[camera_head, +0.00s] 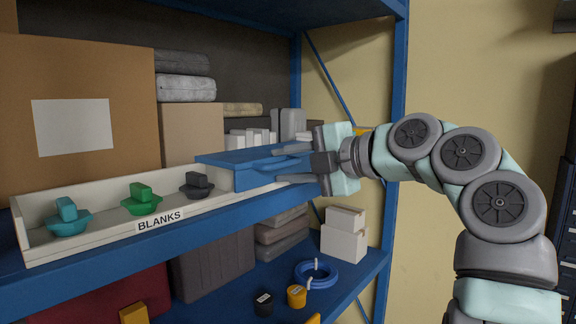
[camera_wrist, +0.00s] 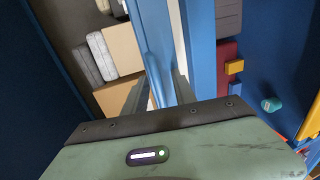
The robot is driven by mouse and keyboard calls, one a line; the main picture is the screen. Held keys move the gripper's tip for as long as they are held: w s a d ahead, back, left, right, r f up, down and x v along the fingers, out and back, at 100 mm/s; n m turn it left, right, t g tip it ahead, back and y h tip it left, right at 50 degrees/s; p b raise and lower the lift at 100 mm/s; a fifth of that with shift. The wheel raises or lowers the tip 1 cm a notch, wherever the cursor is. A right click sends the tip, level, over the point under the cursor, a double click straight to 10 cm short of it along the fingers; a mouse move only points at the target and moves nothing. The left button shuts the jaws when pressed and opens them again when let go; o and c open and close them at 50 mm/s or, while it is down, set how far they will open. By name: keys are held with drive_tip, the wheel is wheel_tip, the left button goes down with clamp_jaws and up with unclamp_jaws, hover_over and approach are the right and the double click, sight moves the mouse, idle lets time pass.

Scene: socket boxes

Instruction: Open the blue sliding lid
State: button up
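The blue sliding lid (camera_head: 235,172) covers the right end of a long white tray (camera_head: 75,243) labelled BLANKS, on the upper shelf. A raised blue ridge or handle runs along the lid near its right side. My gripper (camera_head: 277,166) is at the lid's right end, coming from the right. Its two fingers are spread, one above the other in the head view, with the blue ridge between them. In the wrist view, blue (camera_wrist: 155,65) shows between the spread fingers (camera_wrist: 159,92). Contact with the ridge cannot be told.
Teal (camera_head: 68,218), green (camera_head: 141,200) and dark grey (camera_head: 197,186) blanks stand in the tray's uncovered part. Cardboard boxes (camera_head: 125,75) and rolled grey bundles (camera_head: 185,88) crowd behind. A blue shelf post (camera_head: 398,85) rises behind the wrist. The lower shelf holds boxes and a blue cable coil (camera_head: 316,273).

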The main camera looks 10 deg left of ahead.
drive_tip(key=v, duration=1)
drive_tip(key=shift+s+d, duration=0.2)
drive_tip(key=shift+d, duration=0.15)
